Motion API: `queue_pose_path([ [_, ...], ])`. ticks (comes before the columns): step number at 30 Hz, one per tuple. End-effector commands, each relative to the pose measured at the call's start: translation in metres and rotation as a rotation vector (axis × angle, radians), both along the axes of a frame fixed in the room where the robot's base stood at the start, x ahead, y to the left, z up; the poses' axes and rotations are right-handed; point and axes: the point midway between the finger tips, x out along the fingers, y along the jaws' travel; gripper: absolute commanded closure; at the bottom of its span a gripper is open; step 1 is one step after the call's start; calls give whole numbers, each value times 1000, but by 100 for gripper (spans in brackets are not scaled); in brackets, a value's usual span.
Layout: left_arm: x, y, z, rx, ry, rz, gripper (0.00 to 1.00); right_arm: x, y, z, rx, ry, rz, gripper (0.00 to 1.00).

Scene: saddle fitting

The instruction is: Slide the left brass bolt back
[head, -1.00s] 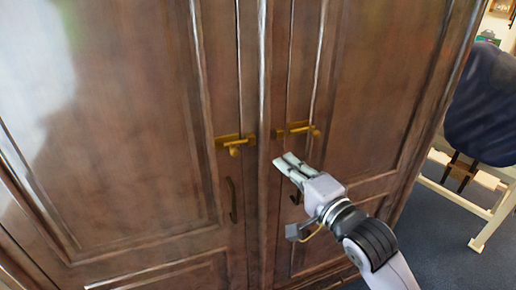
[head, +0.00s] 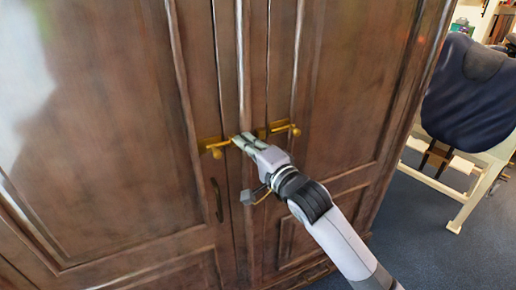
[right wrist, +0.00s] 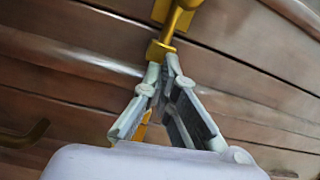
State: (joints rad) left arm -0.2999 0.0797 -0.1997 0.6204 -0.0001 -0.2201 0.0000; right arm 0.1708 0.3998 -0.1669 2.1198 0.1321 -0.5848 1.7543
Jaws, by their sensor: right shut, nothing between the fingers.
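The left brass bolt (head: 215,146) is mounted on the left wardrobe door, with its knob sticking out. The right brass bolt (head: 284,130) is on the right door at a similar height. My right gripper (head: 237,139) is shut and empty, its fingertips at the right end of the left bolt, over the seam between the doors. In the right wrist view, the fingertips (right wrist: 167,62) meet at the near end of a brass bolt (right wrist: 174,25); I cannot tell whether they touch it. The gripper partly covers the space between the bolts. My left gripper is out of view.
A dark handle (head: 217,200) hangs on the left door (head: 120,130) below the bolt. A dark blue saddle (head: 470,95) on a pale stand (head: 470,200) is at the right. Blue floor (head: 420,235) is free between wardrobe and stand.

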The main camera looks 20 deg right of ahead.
Motion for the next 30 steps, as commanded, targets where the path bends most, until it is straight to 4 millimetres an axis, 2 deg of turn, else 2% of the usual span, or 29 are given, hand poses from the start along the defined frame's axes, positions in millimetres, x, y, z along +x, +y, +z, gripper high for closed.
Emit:
queue_pose_path([
  [1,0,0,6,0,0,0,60,6,5,3,1,1,2,100],
  [6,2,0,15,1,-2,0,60,-11,26,-2,2,3,2,100],
  [12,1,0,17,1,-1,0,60,-17,35,-5,1,1,1,100],
  [23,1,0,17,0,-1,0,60,-17,37,-6,1,0,0,100],
  [30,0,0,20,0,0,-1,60,-18,63,-6,7,1,0,100],
])
